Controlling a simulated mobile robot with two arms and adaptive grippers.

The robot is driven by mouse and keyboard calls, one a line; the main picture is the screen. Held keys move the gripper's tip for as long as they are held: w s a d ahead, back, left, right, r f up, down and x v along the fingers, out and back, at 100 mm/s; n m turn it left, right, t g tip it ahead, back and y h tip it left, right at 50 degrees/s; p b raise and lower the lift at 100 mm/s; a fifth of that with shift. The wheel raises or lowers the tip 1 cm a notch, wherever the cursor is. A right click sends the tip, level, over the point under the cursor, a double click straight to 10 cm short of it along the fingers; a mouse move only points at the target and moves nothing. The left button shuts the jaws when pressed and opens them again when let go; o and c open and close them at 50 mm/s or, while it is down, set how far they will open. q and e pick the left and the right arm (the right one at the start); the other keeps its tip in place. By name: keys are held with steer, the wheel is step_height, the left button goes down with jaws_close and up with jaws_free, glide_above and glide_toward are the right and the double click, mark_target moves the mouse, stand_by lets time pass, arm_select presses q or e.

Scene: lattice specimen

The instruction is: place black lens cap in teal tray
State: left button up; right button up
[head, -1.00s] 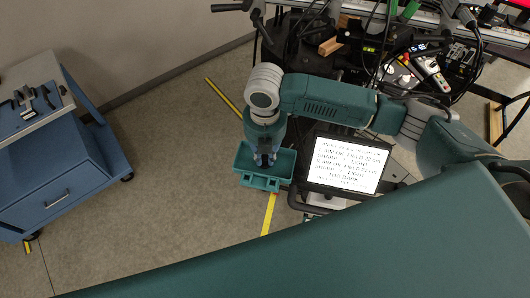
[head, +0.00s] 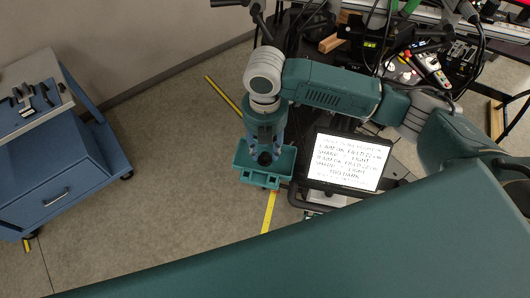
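The teal tray (head: 241,165) sits below the arm, left of the lit screen. My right gripper (head: 265,156) points down over the middle of the tray, and its housing and arm cover the tray's back part. A small dark round shape (head: 265,159) shows at its fingertips, inside the tray's outline. It may be the black lens cap, but it is too small to be sure. I cannot tell whether the fingers hold it or whether it rests on the tray floor. My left gripper is not in view.
A lit screen (head: 346,162) stands just right of the tray. A crowded black bench (head: 400,60) with cables and tools lies behind. A blue cabinet (head: 55,165) stands at the left, with open floor (head: 170,190) and yellow tape (head: 268,212) between.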

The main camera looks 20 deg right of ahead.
mark_target(265, 155)
step_height(265, 155, up, 10)
steer(key=b, duration=0.2)
steer(key=shift+f, duration=0.25)
